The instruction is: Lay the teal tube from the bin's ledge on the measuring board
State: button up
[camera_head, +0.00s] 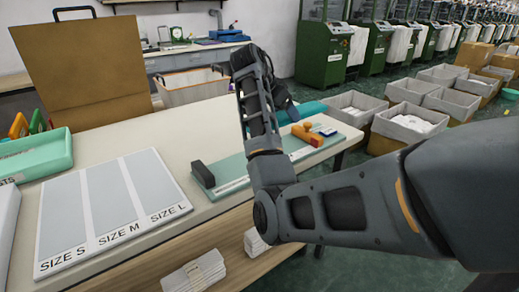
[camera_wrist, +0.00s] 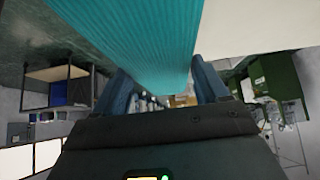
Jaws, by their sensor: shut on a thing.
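The teal tube (camera_wrist: 135,40) is a ribbed knitted piece, held between the fingers of my gripper (camera_wrist: 163,85), which is shut on it. In the head view part of the teal tube (camera_head: 308,109) shows beyond my wrist, over the far right part of the table; my arm hides the rest and most of the gripper. The measuring board (camera_head: 232,171) is a long green board with a pale scale along its front edge. It has a black block (camera_head: 202,174) at its left end and an orange slider (camera_head: 308,134) near its right end. My arm crosses in front of its middle.
A white size board (camera_head: 110,205) and a green tray (camera_head: 35,156) lie at the left of the table. A lined bin (camera_head: 190,90) stands behind the table. Folded white stacks (camera_head: 195,272) lie on the lower shelf. Grey crates (camera_head: 410,122) stand at right.

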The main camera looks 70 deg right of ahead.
jog(key=shift+s+a+r+p, duration=0.25)
jog(key=shift+s+a+p, duration=0.3)
jog(key=shift+s+a, duration=0.6)
jog(key=w+a+f, duration=0.2)
jog(key=w, duration=0.1)
jog(key=w+a+f, duration=0.2)
jog(key=w+f, duration=0.1)
jog(key=w+a+f+p, duration=0.1)
jog(key=w+a+f, duration=0.1)
jog(key=w, duration=0.1)
jog(key=shift+w+f, duration=0.15)
jog(key=shift+w, duration=0.15)
jog(key=shift+f+p, duration=0.3)
jog(key=shift+f, duration=1.7)
jog(key=shift+f, duration=0.2)
jog(key=o, duration=1)
jog(key=shift+o, duration=0.2)
